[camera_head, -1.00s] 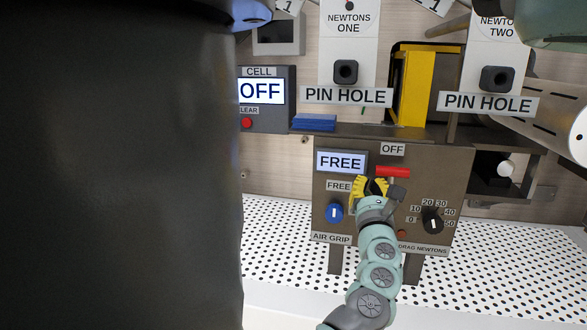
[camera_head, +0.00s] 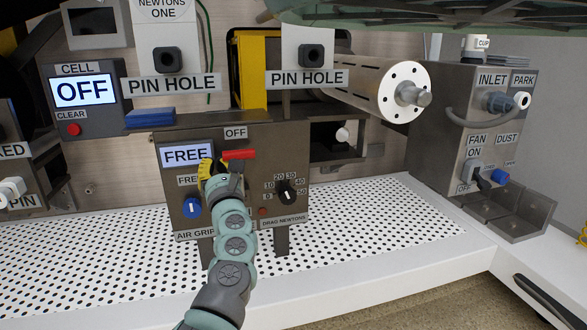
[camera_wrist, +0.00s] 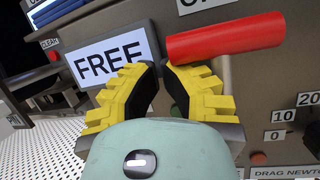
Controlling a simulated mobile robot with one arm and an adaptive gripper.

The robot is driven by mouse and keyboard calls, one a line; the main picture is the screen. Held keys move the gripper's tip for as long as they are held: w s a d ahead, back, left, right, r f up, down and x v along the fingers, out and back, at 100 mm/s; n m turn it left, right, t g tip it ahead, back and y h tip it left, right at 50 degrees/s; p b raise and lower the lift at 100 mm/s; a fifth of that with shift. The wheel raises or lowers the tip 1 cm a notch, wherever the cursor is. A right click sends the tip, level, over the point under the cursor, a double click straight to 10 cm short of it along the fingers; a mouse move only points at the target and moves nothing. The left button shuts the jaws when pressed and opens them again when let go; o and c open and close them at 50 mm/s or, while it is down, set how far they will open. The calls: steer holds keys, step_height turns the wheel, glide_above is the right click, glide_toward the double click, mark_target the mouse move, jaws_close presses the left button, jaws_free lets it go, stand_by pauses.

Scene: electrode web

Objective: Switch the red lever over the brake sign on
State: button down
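The red lever (camera_head: 239,154) is a horizontal red bar on the front of a brown-grey panel (camera_head: 285,150), just below an OFF sign (camera_head: 235,132). It shows large in the wrist view (camera_wrist: 225,37). My gripper (camera_head: 208,164) is in front of the panel, left of and slightly below the lever. In the wrist view its yellow-ribbed fingertips (camera_wrist: 162,68) are close together with nothing between them, beside the lever's left end. Whether they touch the lever I cannot tell. A display (camera_head: 187,154) reads FREE. No brake sign is readable; my arm covers part of the panel.
Left of the gripper is a blue AIR GRIP knob (camera_head: 192,208); right of it is a black DRAG NEWTONS dial (camera_head: 287,192). A blue block (camera_head: 150,117) lies at upper left. A perforated white table (camera_head: 370,230) lies below. A box with INLET and FAN signs (camera_head: 455,130) stands right.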

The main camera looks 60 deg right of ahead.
steer(key=shift+s+a+r+p, duration=0.1)
steer(key=shift+s+r+p, duration=0.05)
steer(key=shift+s+p, duration=0.25)
steer(key=shift+s+a+p, duration=0.2)
steer(key=shift+s+p, duration=0.1)
steer(key=shift+p, duration=0.1)
steer(key=s+a+f+p, duration=0.3)
steer(key=s+a, duration=0.1)
steer(key=shift+s+f, duration=0.4)
steer(key=shift+w+a, duration=0.1)
stand_by(1.3)
